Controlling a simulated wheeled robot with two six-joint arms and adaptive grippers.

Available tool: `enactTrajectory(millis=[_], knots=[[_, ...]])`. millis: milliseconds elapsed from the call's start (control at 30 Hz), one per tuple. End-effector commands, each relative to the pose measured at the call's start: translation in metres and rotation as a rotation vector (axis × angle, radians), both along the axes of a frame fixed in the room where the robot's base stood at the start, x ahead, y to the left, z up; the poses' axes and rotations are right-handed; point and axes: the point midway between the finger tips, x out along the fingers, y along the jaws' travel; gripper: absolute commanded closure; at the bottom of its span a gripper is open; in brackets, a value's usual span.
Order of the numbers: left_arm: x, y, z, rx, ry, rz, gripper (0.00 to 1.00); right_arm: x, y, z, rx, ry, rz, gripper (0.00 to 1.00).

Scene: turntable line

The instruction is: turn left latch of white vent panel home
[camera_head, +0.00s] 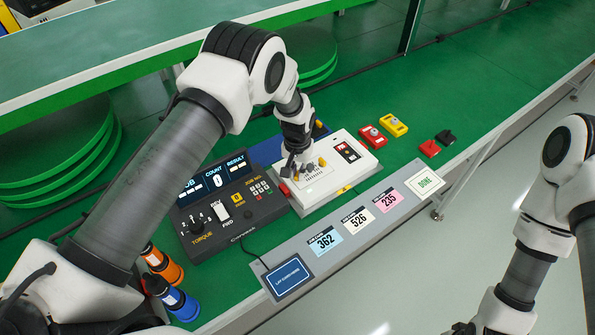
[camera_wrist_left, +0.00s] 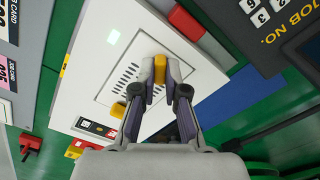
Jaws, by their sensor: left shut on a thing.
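The white vent panel (camera_head: 319,183) lies on top of a white box-shaped unit. Its slots and square outline show in the wrist view (camera_wrist_left: 116,92). My left gripper (camera_head: 296,168) is over the panel's left side, pointing down. In the wrist view the left gripper (camera_wrist_left: 160,70) is shut on a yellow latch (camera_wrist_left: 159,75) at the panel's edge, which I take as the left latch. Another yellow latch (camera_head: 322,162) stands at the panel's right side; it is partly hidden by the fingers in the wrist view. My right gripper (camera_head: 463,328) barely shows at the bottom edge.
A dark torque controller (camera_head: 228,207) stands left of the unit. A grey strip with coloured cards (camera_head: 355,220) runs in front. Red and yellow parts (camera_head: 393,125) lie on the green table to the right. Orange and blue tools (camera_head: 178,303) stand at lower left.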

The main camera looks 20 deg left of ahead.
Motion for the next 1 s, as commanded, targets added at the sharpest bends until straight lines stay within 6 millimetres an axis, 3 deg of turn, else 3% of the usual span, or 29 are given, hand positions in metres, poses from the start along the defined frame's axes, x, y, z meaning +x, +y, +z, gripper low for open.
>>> enactTrajectory(millis=[600,1000], knots=[[0.0,0.0,-0.001,0.0,0.0,-0.429,1.0,0.0,0.0,-0.015,0.0,0.0,0.0,0.6],[0.0,0.0,0.0,0.0,0.001,-0.559,1.0,0.0,0.0,-0.017,0.0,0.0,0.0,0.6]])
